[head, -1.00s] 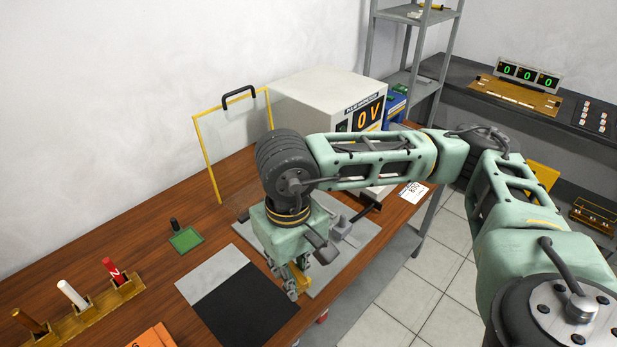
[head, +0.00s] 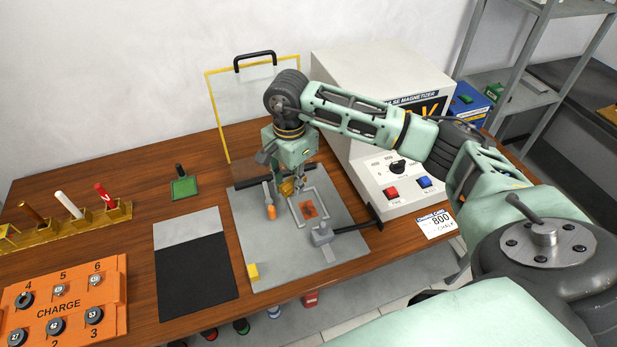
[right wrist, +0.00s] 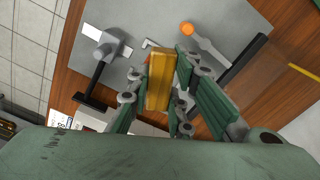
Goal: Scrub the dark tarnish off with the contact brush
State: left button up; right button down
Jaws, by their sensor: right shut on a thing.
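My right gripper (head: 293,190) is over the back half of the grey plate (head: 262,237). It is shut on a yellow-brown block, the contact brush (right wrist: 161,80), which fills the space between its fingers in the right wrist view. In the head view only a little of the brush (head: 287,188) shows, low between the fingers. A dark reddish-brown tarnish patch (head: 309,209) lies on the plate inside a pale bracket, just in front and to the right of the brush. I cannot tell whether the brush touches the plate. My left gripper is not in view.
A lever clamp (head: 322,235) and an orange-tipped lever (head: 270,209) stand on the plate beside the gripper. A clear yellow-edged shield (head: 212,112) stands behind. The magnetizer (head: 355,75) is to the right.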

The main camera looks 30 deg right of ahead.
pick_arm(q)
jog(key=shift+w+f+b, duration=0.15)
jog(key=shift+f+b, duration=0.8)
jog(key=shift+b, duration=0.05)
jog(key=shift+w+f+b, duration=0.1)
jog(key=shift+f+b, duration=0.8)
jog(key=shift+b, duration=0.05)
pick_arm(e)
jog(key=shift+w+d+f+m, duration=0.15)
jog(key=shift+d+f+m, duration=0.7)
jog(key=shift+f, duration=0.5)
jog(key=shift+w+d+f+m, duration=0.1)
jog(key=shift+d+f+m, duration=0.7)
jog(key=shift+f, duration=0.6)
jog(key=shift+w+d+f+m, duration=0.15)
jog(key=shift+d+f+m, duration=0.65)
jog(key=shift+f, duration=0.55)
